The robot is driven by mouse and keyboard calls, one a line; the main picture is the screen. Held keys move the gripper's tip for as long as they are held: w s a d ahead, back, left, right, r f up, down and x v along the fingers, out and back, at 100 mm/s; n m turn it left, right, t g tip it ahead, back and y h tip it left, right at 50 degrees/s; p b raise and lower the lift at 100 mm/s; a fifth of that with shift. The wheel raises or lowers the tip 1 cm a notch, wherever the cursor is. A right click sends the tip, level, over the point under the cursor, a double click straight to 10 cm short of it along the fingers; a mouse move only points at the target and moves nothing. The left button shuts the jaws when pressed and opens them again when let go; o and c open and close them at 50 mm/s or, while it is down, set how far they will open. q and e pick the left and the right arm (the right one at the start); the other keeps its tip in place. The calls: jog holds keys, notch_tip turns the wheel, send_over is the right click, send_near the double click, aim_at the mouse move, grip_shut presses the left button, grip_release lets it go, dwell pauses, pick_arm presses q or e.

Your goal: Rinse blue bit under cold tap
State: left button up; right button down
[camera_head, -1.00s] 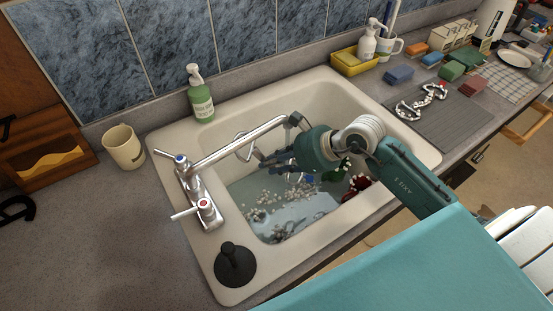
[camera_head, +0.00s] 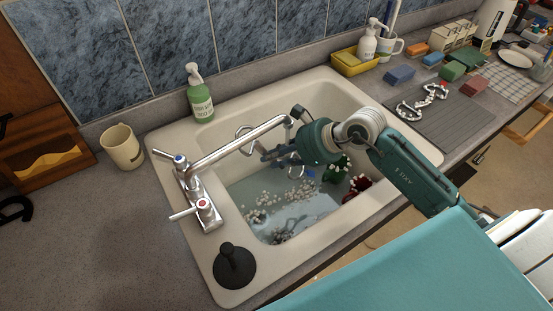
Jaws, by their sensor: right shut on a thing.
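My right gripper (camera_head: 275,155) is over the sink basin, below and beside the end of the chrome spout (camera_head: 240,143). It is shut on a bit with metal rings; one ring (camera_head: 245,139) shows left of the fingers, another (camera_head: 296,172) below them. The fingers and wrist hide most of its mouthpiece. The tap has a blue-marked cold handle (camera_head: 178,158) and a red-marked hot handle (camera_head: 203,204). I see no clear stream from the spout. The sink (camera_head: 222,262) holds water with white foam. My left gripper is not in view.
A green item (camera_head: 338,168) and a dark red item (camera_head: 357,187) are in the basin's right side. Another bit (camera_head: 422,101) lies on the grey mat (camera_head: 445,125). A soap bottle (camera_head: 200,95) and cup (camera_head: 122,147) stand behind and left.

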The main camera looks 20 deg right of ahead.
jog(key=shift+s, duration=0.25)
jog(key=shift+s+d+b, duration=0.2)
jog(key=shift+s+b, duration=0.1)
jog(key=shift+s, duration=1.2)
jog(key=shift+r, duration=0.1)
jog(key=shift+w, duration=0.2)
jog(key=shift+w+a+b, duration=0.1)
jog(key=shift+w+b, duration=0.25)
jog(key=shift+w, duration=0.3)
jog(key=s+d+b, duration=0.2)
jog(key=s+d, duration=0.4)
jog(key=d, duration=0.2)
dwell(0.7)
